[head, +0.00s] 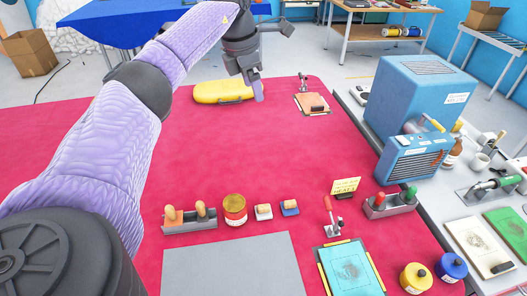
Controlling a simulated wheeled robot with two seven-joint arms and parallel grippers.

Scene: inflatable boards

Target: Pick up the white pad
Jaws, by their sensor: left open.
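A small pad with a whitish face and an orange-brown edge, which looks like the white pad (264,211), lies on the red mat (290,145). It sits between an amber jar (235,209) and a similar small blue pad (290,208). My left gripper (256,85) is high over the far part of the mat, by the yellow case (222,92), well beyond the white pad. It is open, and I see nothing in it. My right gripper is not in view.
A holder with wooden-handled tools (190,219) stands left of the jar. A grey sheet (232,268) and a light-blue board (350,268) lie at the front. A red-handled clamp (332,216) stands to the right. The middle of the mat is clear.

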